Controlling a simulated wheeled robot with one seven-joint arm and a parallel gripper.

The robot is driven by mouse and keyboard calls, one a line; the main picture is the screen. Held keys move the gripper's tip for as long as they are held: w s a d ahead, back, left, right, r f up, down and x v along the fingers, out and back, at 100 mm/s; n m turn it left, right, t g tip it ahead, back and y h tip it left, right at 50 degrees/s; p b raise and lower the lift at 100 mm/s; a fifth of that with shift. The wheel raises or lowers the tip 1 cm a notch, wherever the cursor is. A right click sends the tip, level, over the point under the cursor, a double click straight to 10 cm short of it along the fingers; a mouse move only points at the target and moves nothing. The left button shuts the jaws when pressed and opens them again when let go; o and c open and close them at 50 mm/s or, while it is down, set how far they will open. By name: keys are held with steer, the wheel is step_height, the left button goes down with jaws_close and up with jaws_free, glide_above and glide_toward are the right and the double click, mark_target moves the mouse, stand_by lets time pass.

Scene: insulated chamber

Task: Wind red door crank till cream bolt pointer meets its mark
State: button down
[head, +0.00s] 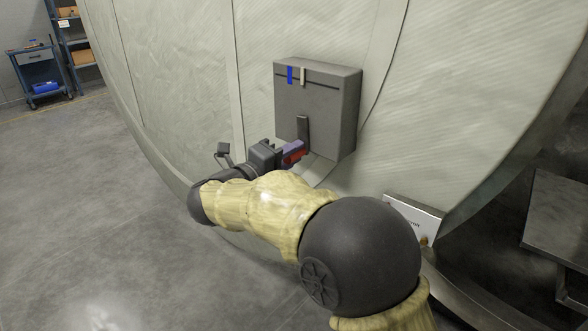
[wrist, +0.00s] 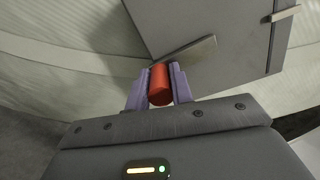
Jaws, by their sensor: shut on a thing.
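The red crank handle (wrist: 159,86) sits between the purple fingers of my gripper (wrist: 158,84), which is shut on it. In the head view the red handle (head: 293,155) shows beside my gripper (head: 290,150), at the lower front of the grey box. The dark crank arm (head: 302,128) runs up from the handle onto the box face; it also shows in the wrist view (wrist: 190,55). The cream pointer (head: 303,77) is on the slot near the top of the box, a little right of the blue mark (head: 290,75), with a gap between them. The wrist view shows the cream pointer (wrist: 286,13) at its upper right.
The grey box (head: 340,110) stands out from the curved, pale chamber door (head: 180,70). A white label plate (head: 413,217) is at lower right. A dark table (head: 560,215) stands at the right edge. A blue cart (head: 36,70) is far left, with open floor before it.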

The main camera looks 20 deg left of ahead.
steer(key=shift+w+a+m+b, duration=0.1)
steer(key=shift+a+m+b, duration=0.1)
steer(key=shift+m+b, duration=0.2)
steer(key=c, duration=1.2)
jaws_free()
steer(key=v, duration=1.7)
steer(key=shift+s+p, duration=0.3)
steer(key=shift+p, duration=0.05)
steer(key=shift+w, duration=0.1)
